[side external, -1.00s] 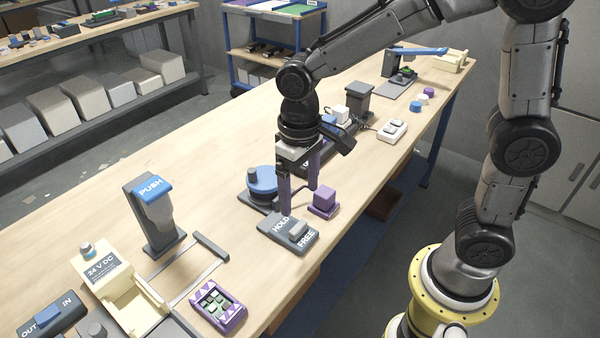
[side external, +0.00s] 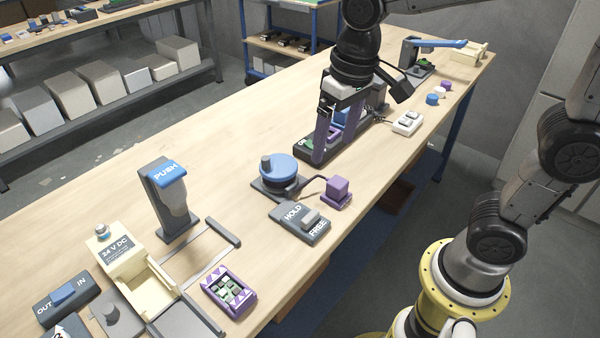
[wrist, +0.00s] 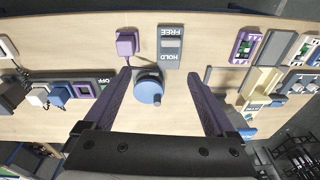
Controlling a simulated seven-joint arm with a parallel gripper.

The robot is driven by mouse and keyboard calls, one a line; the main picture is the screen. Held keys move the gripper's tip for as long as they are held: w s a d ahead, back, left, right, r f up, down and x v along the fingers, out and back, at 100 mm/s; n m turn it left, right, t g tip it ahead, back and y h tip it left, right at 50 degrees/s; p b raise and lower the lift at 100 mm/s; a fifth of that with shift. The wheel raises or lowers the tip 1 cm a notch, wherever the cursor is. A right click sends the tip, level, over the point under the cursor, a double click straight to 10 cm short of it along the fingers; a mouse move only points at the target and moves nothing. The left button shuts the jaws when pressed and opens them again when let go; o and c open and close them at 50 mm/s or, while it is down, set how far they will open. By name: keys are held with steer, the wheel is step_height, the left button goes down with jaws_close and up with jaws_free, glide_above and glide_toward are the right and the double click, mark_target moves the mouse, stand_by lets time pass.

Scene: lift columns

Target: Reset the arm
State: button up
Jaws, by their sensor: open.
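My gripper (side external: 322,145) is open and empty, held above the bench with its purple fingers pointing down. In the wrist view the two fingers (wrist: 162,88) are wide apart. A blue round knob (wrist: 148,90) on a dark base shows between them, below the gripper. In the side view this blue knob (side external: 278,168) is to the left of and nearer than the gripper. The arm links reach in from the upper right, and part of the arm is cut off by the frame.
A HOLD/FREE switch (side external: 300,223) and a purple cube (side external: 338,190) sit by the bench's near edge. A PUSH dispenser (side external: 168,200), a cream 24 V DC box (side external: 130,265) and a purple keypad (side external: 229,291) stand at left. The bench's far-left stretch (side external: 235,110) is clear.

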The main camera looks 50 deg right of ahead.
steer(key=s+d+n+t, duration=0.1)
steer(key=s+d+t, duration=0.3)
steer(key=s, duration=0.8)
steer(key=shift+s+d+f, duration=0.15)
steer(key=shift+s+d, duration=0.1)
steer(key=shift+d, duration=0.7)
